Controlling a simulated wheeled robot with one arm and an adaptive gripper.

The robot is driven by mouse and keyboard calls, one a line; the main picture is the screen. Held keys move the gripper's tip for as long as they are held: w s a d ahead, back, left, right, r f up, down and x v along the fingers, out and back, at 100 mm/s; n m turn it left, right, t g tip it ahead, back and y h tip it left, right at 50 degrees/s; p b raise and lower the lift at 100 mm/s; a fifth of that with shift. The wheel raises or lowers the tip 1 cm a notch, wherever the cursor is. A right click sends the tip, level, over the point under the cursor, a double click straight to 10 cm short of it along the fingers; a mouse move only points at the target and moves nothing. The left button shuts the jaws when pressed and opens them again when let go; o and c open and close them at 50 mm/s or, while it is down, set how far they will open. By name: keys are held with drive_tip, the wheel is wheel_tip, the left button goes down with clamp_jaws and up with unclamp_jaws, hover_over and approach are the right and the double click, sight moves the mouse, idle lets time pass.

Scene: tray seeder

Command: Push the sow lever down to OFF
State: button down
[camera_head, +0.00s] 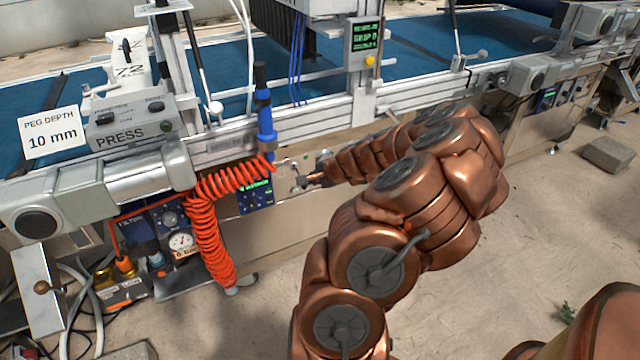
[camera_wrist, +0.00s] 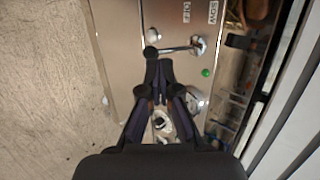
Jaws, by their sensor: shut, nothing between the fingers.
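The sow lever (camera_wrist: 175,50) is in the wrist view, a thin metal rod with a dark ball knob at its left end and a pale mount at its right end. The rod lies nearly level in that picture, and its knob points to the side where the floor shows. The SOW label (camera_wrist: 213,12) and the OFF label (camera_wrist: 187,12) are above it, OFF being nearer the floor side. My gripper (camera_wrist: 159,68) is shut and empty, its tips just below the knob; I cannot tell whether they touch. In the head view my gripper (camera_head: 310,181) is small, against the machine's front panel.
A green lamp (camera_wrist: 206,72) and other metal fittings sit on the panel near my fingers. An orange coiled hose (camera_head: 208,230) and a blue handled tool (camera_head: 265,115) hang left of my gripper. A control box with a lit display (camera_head: 255,196) is close by.

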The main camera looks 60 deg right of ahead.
drive_tip(key=s+a+r, duration=0.1)
drive_tip(key=s+a, duration=0.1)
drive_tip(key=s, duration=0.4)
drive_tip(key=s+a+r, duration=0.1)
drive_tip(key=s, duration=0.6)
drive_tip(key=shift+a+r+p, duration=0.35)
drive_tip(key=shift+a+p, duration=0.05)
drive_tip(key=shift+a, duration=0.1)
